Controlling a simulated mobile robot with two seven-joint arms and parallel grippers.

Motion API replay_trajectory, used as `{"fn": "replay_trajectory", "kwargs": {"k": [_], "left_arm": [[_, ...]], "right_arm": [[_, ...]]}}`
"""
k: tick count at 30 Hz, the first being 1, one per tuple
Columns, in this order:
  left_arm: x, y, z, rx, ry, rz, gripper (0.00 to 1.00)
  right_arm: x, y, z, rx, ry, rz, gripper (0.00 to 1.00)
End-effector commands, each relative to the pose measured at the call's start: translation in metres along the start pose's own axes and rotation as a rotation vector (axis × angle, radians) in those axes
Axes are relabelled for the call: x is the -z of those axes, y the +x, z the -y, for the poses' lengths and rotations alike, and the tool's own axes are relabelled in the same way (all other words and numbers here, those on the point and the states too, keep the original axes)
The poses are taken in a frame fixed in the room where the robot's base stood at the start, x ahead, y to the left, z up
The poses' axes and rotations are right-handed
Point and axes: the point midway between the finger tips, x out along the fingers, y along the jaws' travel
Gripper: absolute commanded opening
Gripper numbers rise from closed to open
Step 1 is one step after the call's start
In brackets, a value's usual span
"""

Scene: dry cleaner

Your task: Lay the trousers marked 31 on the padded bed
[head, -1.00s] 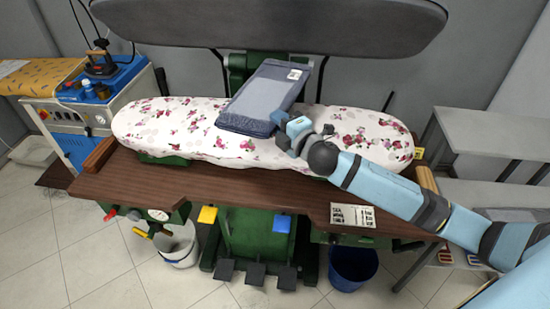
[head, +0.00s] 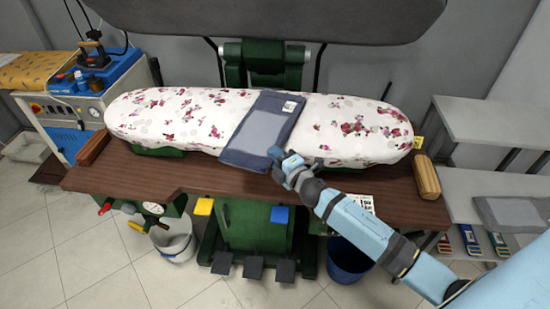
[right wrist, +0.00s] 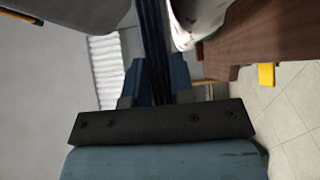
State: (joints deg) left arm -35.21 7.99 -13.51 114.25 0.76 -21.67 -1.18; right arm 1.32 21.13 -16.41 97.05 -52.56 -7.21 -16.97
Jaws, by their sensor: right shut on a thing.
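The folded blue-grey trousers (head: 257,133) lie across the middle of the flowered padded bed (head: 165,118) in the head view. A small white tag shows at their far end; its number is too small to read. Their near end hangs over the bed's front edge. My right gripper (head: 283,162) is shut on the near right corner of the trousers. In the right wrist view the trousers (right wrist: 152,45) show as a dark edge-on strip between the fingers. My left gripper is not in view.
The dark upper press plate (head: 270,18) hangs open above the bed. A wooden block (head: 427,177) stands at the table's right end. Another folded grey garment (head: 515,213) lies on the shelf at right. A blue-and-white machine (head: 85,95) stands at left.

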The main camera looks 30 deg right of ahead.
Motion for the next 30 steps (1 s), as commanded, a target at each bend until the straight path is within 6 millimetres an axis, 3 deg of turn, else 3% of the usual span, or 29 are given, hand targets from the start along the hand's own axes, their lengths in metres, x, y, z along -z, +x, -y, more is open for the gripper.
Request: {"fn": "replay_trajectory", "kwargs": {"k": [10, 11, 13, 14, 24, 30], "left_arm": [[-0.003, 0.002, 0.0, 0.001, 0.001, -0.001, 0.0], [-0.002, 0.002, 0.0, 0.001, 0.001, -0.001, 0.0], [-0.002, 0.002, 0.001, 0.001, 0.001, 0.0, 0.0], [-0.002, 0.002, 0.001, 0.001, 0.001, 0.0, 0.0], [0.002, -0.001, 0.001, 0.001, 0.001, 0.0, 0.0], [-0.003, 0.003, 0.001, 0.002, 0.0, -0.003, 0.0]], "right_arm": [[0.0, 0.001, 0.002, -0.004, -0.001, -0.001, 0.0], [0.0, 0.0, 0.002, -0.002, 0.0, -0.001, 0.29], [0.0, 0.0, 0.001, -0.002, 0.0, -0.001, 0.45], [0.0, 0.0, 0.001, -0.002, 0.0, -0.001, 0.48], [0.0, 0.0, -0.004, -0.002, 0.0, -0.001, 0.48], [0.0, -0.035, 0.001, 0.001, 0.001, -0.002, 0.48]]}}
